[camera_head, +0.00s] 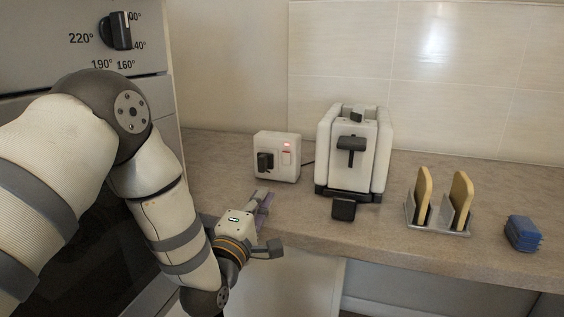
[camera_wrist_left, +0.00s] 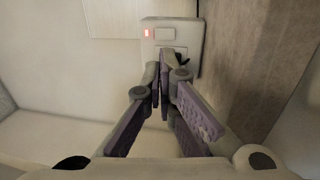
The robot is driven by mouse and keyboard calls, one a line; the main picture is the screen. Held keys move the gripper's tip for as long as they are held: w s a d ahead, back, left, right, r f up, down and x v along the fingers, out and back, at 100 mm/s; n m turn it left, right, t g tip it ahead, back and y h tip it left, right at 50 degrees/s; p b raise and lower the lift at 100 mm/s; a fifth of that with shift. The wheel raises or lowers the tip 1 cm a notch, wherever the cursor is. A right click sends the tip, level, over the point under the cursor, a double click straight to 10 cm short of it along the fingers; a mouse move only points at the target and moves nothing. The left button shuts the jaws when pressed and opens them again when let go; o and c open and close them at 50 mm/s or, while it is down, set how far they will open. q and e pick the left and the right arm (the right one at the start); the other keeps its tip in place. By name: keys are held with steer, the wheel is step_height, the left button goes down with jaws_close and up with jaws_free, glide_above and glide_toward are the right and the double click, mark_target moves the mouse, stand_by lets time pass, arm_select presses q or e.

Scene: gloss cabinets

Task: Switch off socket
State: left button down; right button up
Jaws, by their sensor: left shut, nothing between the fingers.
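The socket (camera_head: 277,157) is a white box on the counter with a black plug in its front and a small switch lit red (camera_head: 287,157) to the right of the plug. In the wrist view the socket (camera_wrist_left: 158,24) shows at the top, with the red light (camera_wrist_left: 147,33) on its left side. My left gripper (camera_head: 265,198) is in front of and below the socket, near the counter's front edge, apart from it. Its purple-padded fingers (camera_wrist_left: 161,80) are shut and empty, and they hide part of the socket's face in the wrist view. My right gripper is not in view.
A white toaster (camera_head: 355,152) stands right of the socket, with a dark cable between them. A metal rack (camera_head: 437,222) with two bread slices and a blue sponge-like block (camera_head: 523,233) are further right. An oven front with a knob (camera_head: 116,31) is at left.

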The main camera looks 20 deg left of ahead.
mark_target(286, 157)
arm_select(q)
steer(key=shift+w+d+f, duration=0.1)
steer(key=shift+w, duration=0.35)
steer(key=w, duration=0.4)
steer(key=w+r+b, duration=0.1)
steer(key=w, duration=0.3)
steer(key=w+b, duration=0.1)
steer(key=w, duration=0.3)
steer(key=shift+w+d+r, duration=0.15)
steer(key=shift+w+r, duration=0.05)
steer(key=shift+r, duration=0.15)
steer(key=shift+w+r, duration=0.25)
steer(key=shift+w, duration=0.2)
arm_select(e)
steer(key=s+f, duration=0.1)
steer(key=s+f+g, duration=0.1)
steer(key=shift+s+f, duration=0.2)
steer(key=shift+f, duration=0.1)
